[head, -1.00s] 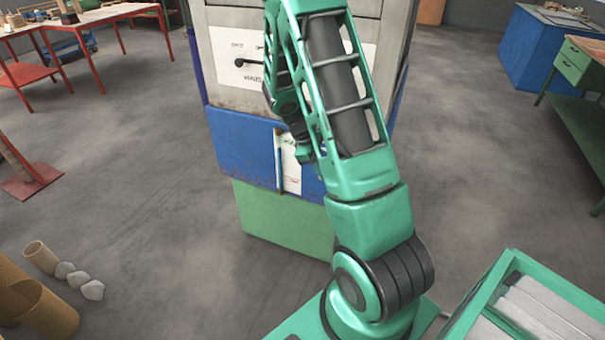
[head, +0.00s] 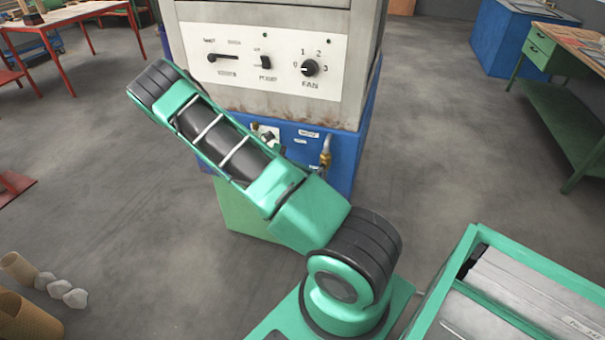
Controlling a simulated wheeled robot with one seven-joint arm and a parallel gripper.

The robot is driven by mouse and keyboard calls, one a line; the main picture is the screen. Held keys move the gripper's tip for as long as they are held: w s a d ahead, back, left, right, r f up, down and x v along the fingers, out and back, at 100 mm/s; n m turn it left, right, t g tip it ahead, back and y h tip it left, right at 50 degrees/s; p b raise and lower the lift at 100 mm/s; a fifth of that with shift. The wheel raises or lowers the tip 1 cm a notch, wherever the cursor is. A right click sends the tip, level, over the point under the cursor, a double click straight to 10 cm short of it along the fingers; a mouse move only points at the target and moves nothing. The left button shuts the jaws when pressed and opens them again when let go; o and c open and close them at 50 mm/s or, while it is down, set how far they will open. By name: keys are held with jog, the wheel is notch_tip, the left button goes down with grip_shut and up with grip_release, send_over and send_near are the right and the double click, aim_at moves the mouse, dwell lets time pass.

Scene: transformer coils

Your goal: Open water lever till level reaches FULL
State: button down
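The brass valve (head: 326,157) that looks like the water lever is on the right of the machine's blue lower section (head: 345,165). Its handle position is too small to tell. Part of a white plate (head: 258,131) shows above my arm, with a small dark part in front of it that I cannot identify. The level gauge and any FULL mark are hidden behind my arm. My arm crosses in front of the machine, with its elbow at upper left. My gripper is not in view.
The machine's white panel (head: 285,62) has a slide lever (head: 222,57), a power switch (head: 265,62) and a fan knob (head: 310,67). Cardboard tubes (head: 25,315) lie at lower left.

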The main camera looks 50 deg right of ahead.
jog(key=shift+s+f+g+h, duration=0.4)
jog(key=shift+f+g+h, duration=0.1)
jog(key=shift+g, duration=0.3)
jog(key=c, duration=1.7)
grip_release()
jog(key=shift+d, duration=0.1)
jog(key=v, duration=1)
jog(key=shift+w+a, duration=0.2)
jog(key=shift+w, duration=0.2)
